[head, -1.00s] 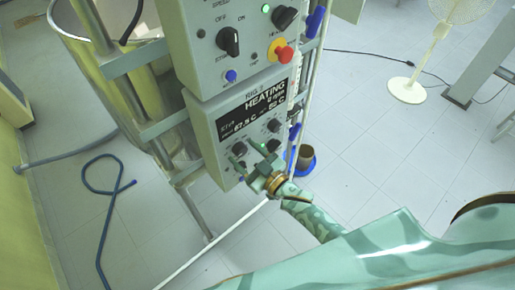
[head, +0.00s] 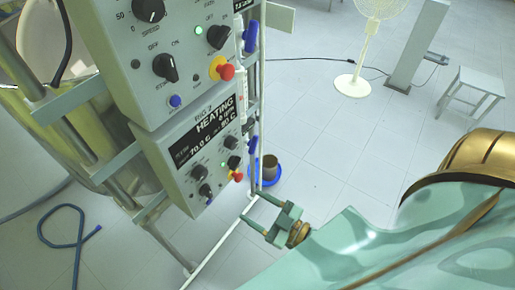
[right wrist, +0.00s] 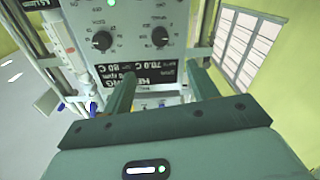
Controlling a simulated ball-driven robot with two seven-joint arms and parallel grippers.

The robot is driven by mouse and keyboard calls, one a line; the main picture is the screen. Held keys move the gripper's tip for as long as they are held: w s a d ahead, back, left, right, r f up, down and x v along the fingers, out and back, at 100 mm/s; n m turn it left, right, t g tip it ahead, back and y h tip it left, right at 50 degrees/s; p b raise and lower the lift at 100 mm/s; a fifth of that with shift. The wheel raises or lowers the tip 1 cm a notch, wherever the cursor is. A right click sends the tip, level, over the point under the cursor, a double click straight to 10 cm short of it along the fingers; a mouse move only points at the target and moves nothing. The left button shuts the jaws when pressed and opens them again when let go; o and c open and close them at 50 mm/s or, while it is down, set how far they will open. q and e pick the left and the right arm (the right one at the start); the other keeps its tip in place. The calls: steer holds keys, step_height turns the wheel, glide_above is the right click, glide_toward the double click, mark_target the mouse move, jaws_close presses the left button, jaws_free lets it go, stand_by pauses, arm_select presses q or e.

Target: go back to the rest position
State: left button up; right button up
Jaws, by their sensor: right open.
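My right gripper (head: 254,207) is open and empty in the head view, in front of and below the lower control box. The heating control box (head: 205,150) has a lit HEATING display (head: 207,135), several black knobs and a small red and yellow button (head: 237,177). A gap separates the fingertips from its knobs. In the right wrist view the two green fingers (right wrist: 160,85) stand apart with nothing between them, and the panel (right wrist: 150,40) shows upside down beyond them. My left gripper is not in view.
An upper control box (head: 165,55) with a red stop button (head: 221,69) sits on the metal frame. A blue hose (head: 80,240) lies on the floor at left. A white fan (head: 352,84), a post and a stool (head: 478,92) stand at the back right, with open tiled floor between.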

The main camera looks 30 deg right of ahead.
stand_by(0.5)
steer(key=s+d+f+m+g+h+b, duration=0.1)
steer(key=s+d+f+g+h, duration=0.15)
steer(key=f, duration=0.45)
steer(key=s+d+f+g+h, duration=0.1)
steer(key=s+f+g, duration=0.15)
steer(key=f, duration=0.55)
steer(key=s+d+f+m+g+h+b, duration=0.1)
steer(key=s+d+f+g+h, duration=0.1)
steer(key=s+f, duration=0.35)
steer(key=s+f+g+h+b, duration=0.1)
steer(key=s+f+g+b, duration=0.2)
steer(key=s+f, duration=0.6)
steer(key=s+f+m+g+b, duration=0.1)
steer(key=s+f+g+b, duration=0.3)
steer(key=s+f, duration=0.5)
step_height(320, 180, down, 5)
steer(key=shift+f+g+h, duration=0.1)
steer(key=shift+g+h, duration=0.25)
steer(key=shift+g, duration=0.85)
